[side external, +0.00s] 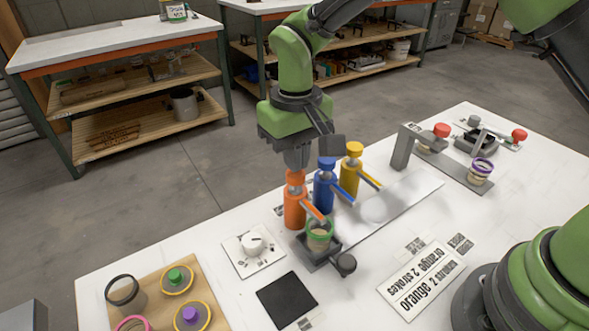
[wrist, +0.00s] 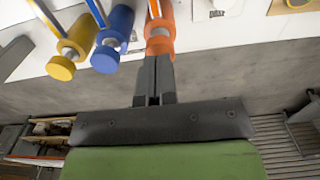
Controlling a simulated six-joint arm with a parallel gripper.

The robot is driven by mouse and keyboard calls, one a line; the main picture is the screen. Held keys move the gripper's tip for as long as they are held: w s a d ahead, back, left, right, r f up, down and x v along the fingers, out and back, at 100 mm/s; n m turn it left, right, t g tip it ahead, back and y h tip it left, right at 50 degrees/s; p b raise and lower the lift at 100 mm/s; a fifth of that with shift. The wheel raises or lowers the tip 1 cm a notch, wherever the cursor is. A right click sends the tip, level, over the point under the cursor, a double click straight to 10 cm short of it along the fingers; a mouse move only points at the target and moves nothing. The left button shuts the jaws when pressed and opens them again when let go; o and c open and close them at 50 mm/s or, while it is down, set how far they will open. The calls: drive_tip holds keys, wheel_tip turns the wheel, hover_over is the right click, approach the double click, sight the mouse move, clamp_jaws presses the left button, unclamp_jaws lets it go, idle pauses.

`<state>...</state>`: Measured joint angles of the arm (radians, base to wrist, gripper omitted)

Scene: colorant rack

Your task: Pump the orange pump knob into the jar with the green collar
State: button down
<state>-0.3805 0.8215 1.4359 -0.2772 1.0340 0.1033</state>
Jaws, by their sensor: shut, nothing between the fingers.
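The orange pump (side external: 295,208) stands at the near end of a row of three pumps. Its knob (side external: 295,177) is on top, and its spout reaches over the jar with the green collar (side external: 319,236). The jar sits upright on a dark carriage. My gripper (side external: 297,164) is shut and empty, pointing down right at the top of the orange knob. In the wrist view the shut fingers (wrist: 157,62) end at the orange knob (wrist: 160,45). I cannot tell whether they touch it or whether the knob is pressed down.
The blue pump (side external: 326,190) and yellow pump (side external: 352,172) stand close beside the orange one. A white dial (side external: 252,244), black pad (side external: 286,300) and lid board (side external: 165,285) lie nearer. A card (side external: 421,279) reads "orange 2 strokes". A jar with a purple collar (side external: 480,172) stands right.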

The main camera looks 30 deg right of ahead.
drive_tip(key=shift+f, duration=1.35)
drive_tip(key=shift+r, duration=1.8)
drive_tip(key=shift+f, duration=0.15)
drive_tip(key=shift+f, duration=1.65)
drive_tip(key=shift+r, duration=1.8)
